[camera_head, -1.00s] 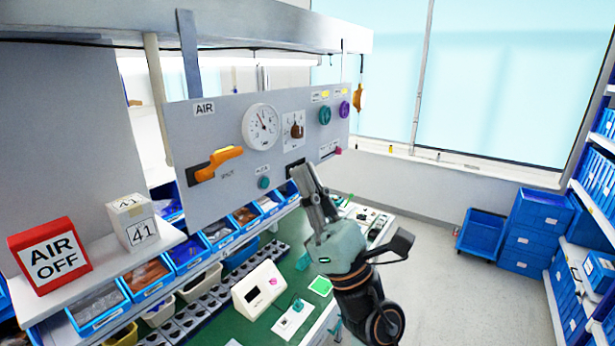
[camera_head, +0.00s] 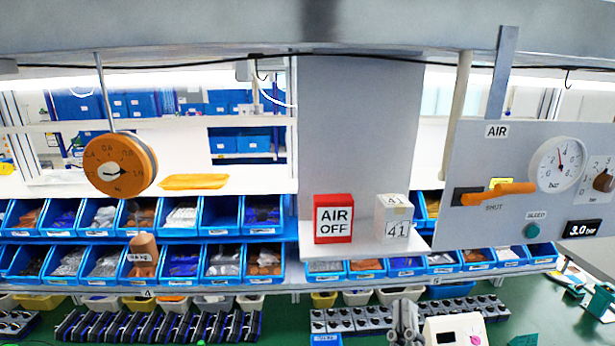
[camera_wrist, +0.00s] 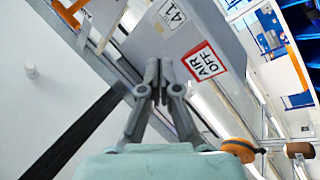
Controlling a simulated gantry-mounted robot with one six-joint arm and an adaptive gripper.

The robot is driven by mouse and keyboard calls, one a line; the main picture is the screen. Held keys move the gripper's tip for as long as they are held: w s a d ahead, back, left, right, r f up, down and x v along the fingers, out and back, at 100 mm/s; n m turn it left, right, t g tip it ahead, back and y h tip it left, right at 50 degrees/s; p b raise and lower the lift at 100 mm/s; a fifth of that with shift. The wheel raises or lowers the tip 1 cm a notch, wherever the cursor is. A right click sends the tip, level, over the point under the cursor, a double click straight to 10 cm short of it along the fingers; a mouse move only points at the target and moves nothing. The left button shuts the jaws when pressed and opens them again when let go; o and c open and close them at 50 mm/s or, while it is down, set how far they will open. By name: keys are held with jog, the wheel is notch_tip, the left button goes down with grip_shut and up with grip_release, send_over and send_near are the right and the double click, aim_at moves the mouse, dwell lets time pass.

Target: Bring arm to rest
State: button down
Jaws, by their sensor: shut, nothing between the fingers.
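My gripper shows at the bottom edge of the head view (camera_head: 404,318), only its finger end visible, in front of the bench. In the wrist view my gripper (camera_wrist: 157,84) is shut, its fingertips together with nothing between them. It touches nothing that I can see. The grey air panel (camera_head: 470,150) hangs at the right with an orange handle (camera_head: 500,194) by the SHUT label, a gauge (camera_head: 558,164), a brown rotary knob (camera_head: 602,181) at the picture's edge and a teal bleed button (camera_head: 532,230).
A red AIR OFF sign (camera_head: 333,219) and a white 41 block (camera_head: 395,215) stand on a white shelf (camera_head: 350,252). An orange dial scale (camera_head: 120,165) hangs at the left. Rows of blue bins (camera_head: 222,215) line the bench. Green bench top (camera_head: 540,300) shows at lower right.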

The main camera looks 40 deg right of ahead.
jog(key=w+a+f+t+y, duration=0.2)
jog(key=w+a+f+y, duration=0.6)
jog(key=a, duration=0.4)
jog(key=a+f+n+g+y, duration=0.1)
jog(key=a+f+y, duration=0.4)
jog(key=a, duration=0.4)
jog(key=s+a+f+n+g+y, duration=0.1)
jog(key=a+f+y, duration=0.3)
jog(key=a, duration=0.6)
jog(key=shift+s+f+y, duration=0.3)
jog(key=shift+f+y, duration=0.1)
jog(key=shift+f, duration=0.55)
